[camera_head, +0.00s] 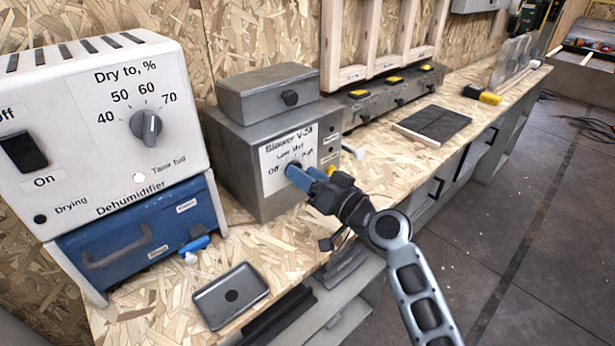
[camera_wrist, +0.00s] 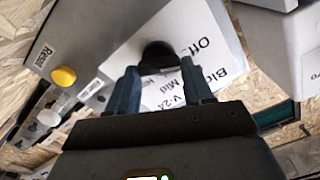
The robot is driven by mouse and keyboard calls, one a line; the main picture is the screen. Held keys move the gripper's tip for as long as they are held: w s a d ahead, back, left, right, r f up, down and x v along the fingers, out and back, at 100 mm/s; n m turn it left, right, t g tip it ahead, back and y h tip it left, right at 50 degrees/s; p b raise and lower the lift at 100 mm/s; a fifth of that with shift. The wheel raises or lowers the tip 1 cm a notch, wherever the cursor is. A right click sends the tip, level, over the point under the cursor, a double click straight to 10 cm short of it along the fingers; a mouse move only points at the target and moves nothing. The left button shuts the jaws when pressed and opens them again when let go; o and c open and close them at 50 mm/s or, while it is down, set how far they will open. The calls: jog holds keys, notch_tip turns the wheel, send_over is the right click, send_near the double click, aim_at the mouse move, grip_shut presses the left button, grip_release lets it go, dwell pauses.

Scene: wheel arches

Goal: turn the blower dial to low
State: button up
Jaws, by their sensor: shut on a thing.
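The blower (camera_head: 235,145) is a grey metal box on the wooden bench, with a white label panel reading Blower V-24 and Off, Low, Mid, High. Its black dial (camera_wrist: 158,55) shows in the wrist view between my blue fingertips. My gripper (camera_head: 298,174) reaches the panel from the right and is shut on the dial. In the head view the fingers hide most of the dial. I cannot tell which setting its pointer marks. In the wrist view my gripper (camera_wrist: 160,72) has one finger on each side of the dial.
A white dehumidifier (camera_head: 75,130) with its own grey dial stands left on a blue case (camera_head: 140,240). A grey tray (camera_head: 230,295) lies in front. A yellow button (camera_wrist: 64,76) is on the blower's side of the wrist view. A dark flat plate (camera_head: 433,124) lies farther right.

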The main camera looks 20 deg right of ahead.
jog(key=shift+d+f+m, duration=0.1)
jog(key=shift+m, duration=1.75)
jog(key=shift+d+f+m, duration=0.1)
jog(key=shift+m, duration=1.75)
jog(key=o, duration=1)
jog(key=shift+o, duration=0.2)
jog(key=v, duration=0.7)
jog(key=shift+s+b, duration=0.35)
jog(key=shift+b, duration=0.05)
jog(key=shift+r, duration=0.1)
